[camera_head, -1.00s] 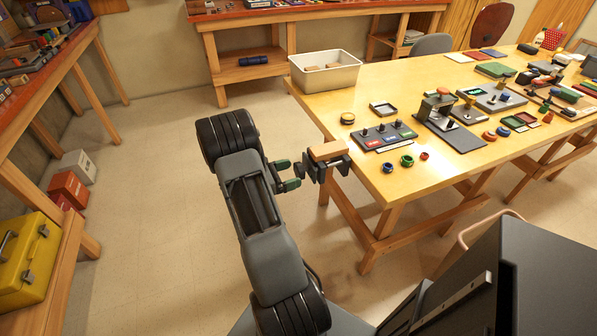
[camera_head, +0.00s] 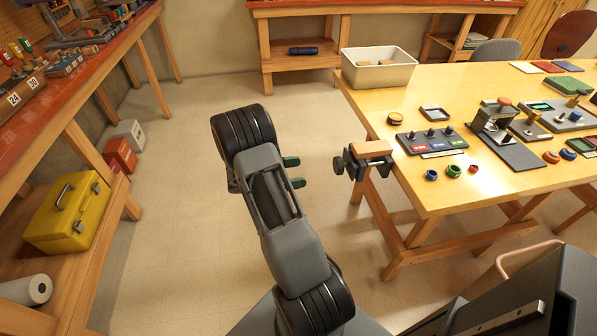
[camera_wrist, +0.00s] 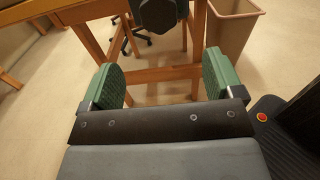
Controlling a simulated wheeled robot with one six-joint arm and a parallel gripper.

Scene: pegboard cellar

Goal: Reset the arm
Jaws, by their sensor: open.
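My arm is folded up in the middle of the head view. A dark vise (camera_head: 364,158) with a wooden top is on the near left corner of the workbench (camera_head: 440,195). My fingertips are to its left and apart from it in the head view. Part of the dark clamp (camera_wrist: 158,14) shows ahead of the pads in the wrist view.
A cream bin (camera_head: 378,75) stands on the bench's far left corner. A side bench on the left holds a yellow toolbox (camera_head: 68,212) on its lower shelf. The floor (camera_head: 180,170) between them is clear. A tan waste bin (camera_wrist: 232,28) stands beyond in the wrist view.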

